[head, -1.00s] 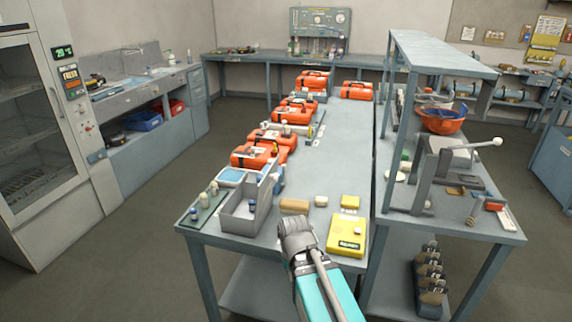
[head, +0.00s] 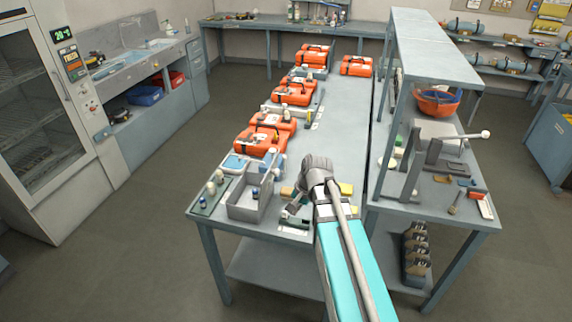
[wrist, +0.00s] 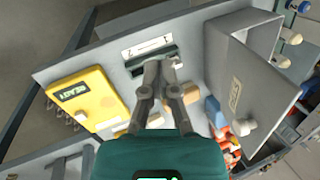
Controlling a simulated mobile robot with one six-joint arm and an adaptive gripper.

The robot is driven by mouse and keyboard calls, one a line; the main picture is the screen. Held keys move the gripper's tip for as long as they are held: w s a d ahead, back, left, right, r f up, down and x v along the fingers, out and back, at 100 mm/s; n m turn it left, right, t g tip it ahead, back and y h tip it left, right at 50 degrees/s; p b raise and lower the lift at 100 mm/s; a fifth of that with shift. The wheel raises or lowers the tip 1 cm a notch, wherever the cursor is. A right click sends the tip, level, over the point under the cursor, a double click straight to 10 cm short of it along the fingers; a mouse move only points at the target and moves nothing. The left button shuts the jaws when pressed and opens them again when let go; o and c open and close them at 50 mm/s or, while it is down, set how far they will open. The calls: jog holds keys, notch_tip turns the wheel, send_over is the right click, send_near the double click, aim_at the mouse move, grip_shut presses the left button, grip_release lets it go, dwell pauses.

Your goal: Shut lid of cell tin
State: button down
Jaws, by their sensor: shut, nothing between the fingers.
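No thing is plainly marked as the cell tin. A small dark green piece (wrist: 138,62) with a white, marked plate (wrist: 147,46) beside it lies near the bench edge; it may be the tin, and its lid state is unclear. My gripper (wrist: 161,66) is shut and empty, its fingertips over or against the green piece; contact cannot be told. In the head view my gripper (head: 291,211) points down and left at the bench front. A grey open-topped box (wrist: 235,88) with a label stands just right of the fingers in the wrist view.
A yellow box marked READY (wrist: 88,98) lies left of my fingers in the wrist view. A tan block (wrist: 187,94) lies behind them. Orange cases (head: 262,141) line the bench. A shelf rack (head: 430,60) stands to the right.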

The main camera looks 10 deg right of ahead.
jog(key=w+d+r+m+t+y, duration=0.2)
jog(key=w+d+m, duration=0.3)
jog(key=m, duration=0.3)
jog(key=w+d+r+m+t+y, duration=0.2)
jog(key=w+d+r+m+y, duration=0.2)
jog(key=m, duration=0.4)
jog(key=d+r, duration=0.1)
jog(key=d, duration=0.1)
jog(key=shift+w+d, duration=0.3)
jog(key=shift+w, duration=0.05)
jog(key=w+a+r+b+x, duration=0.1)
jog(key=b+x, duration=0.4)
jog(key=x, duration=0.8)
jog(key=shift+a+r, duration=0.15)
jog(key=shift+r, duration=0.55)
